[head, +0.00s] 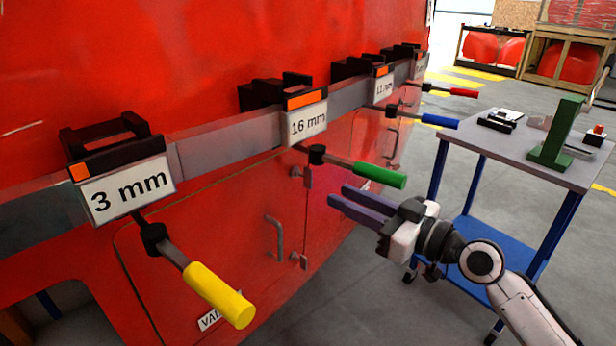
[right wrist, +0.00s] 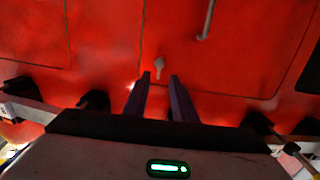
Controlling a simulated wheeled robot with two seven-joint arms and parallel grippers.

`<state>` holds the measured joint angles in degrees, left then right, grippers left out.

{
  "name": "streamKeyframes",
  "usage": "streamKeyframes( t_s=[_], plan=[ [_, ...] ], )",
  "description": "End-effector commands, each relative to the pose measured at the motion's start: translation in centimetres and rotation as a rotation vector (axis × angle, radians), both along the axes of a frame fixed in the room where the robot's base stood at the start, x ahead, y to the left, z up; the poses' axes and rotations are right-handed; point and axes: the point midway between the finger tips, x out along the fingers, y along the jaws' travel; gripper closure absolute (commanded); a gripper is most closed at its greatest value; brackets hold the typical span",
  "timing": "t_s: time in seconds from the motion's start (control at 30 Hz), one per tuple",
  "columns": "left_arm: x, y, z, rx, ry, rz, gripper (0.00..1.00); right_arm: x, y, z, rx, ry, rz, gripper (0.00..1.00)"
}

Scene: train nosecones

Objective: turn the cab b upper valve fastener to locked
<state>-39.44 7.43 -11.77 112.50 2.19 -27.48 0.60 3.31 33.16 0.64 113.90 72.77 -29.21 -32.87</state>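My right gripper (head: 337,201) is open and empty, its two purple fingers pointing left toward the red cab side. In the right wrist view its fingers (right wrist: 160,77) stand apart. A small grey fastener (right wrist: 159,67) shows on the red panel just beyond the gap between the fingertips; contact does not show. In the head view a small upper fastener (head: 307,177) sits at the panel edge below the 16 mm label, and a lower one (head: 303,261) is farther down. I cannot tell for certain which one faces the gripper. My left gripper is out of view.
A green-handled lever (head: 380,175) juts out just above my right gripper. A yellow-handled lever (head: 218,295) is at the lower left. A grey door handle (head: 275,237) is left of the fasteners. A workbench (head: 490,150) stands behind my right arm.

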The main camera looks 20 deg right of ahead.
Motion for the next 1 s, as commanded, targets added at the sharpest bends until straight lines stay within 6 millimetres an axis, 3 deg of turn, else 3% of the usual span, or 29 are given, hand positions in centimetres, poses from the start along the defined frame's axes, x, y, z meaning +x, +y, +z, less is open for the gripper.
streamKeyframes(
  t_s=[0.13,0.6,1.0],
  plan=[
    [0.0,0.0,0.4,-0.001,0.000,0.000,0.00,1.2,0.5,1.3,0.008,-0.018,0.006,0.76],
    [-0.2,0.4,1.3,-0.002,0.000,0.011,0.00,7.9,4.5,1.1,0.010,-0.014,0.007,0.76],
    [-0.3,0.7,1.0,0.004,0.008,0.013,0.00,8.9,5.2,0.9,0.006,-0.013,0.007,0.76]
  ],
)
